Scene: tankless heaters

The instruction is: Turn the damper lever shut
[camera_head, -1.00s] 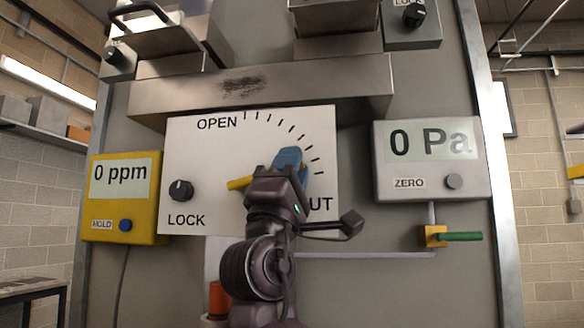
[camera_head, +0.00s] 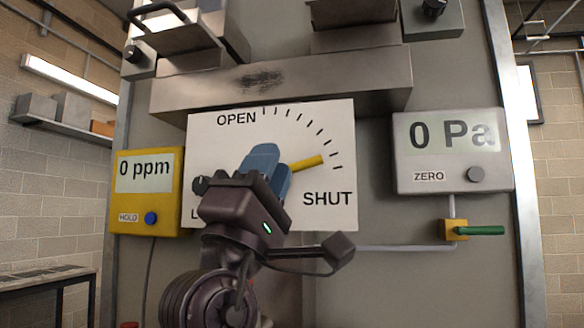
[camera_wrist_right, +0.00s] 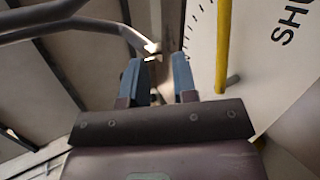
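The yellow damper lever (camera_head: 308,163) shows in the head view on the white dial panel (camera_head: 225,145). Its free end points right and slightly up, towards the lower tick marks above the word SHUT. My right gripper (camera_head: 265,175) is in front of the panel, left of the lever's free end, and hides the lever's inner part. In the right wrist view the blue fingers (camera_wrist_right: 161,78) stand apart with nothing between them. The lever (camera_wrist_right: 223,45) passes to the right of both fingers there, outside the gap. My left gripper is not in view.
A LOCK knob (camera_head: 200,185) is partly behind my gripper. A yellow ppm meter (camera_head: 128,205) is on the left and a grey Pa meter (camera_head: 420,165) on the right. A green-handled valve (camera_head: 480,230) sticks out below it. A metal duct (camera_head: 330,85) runs above the panel.

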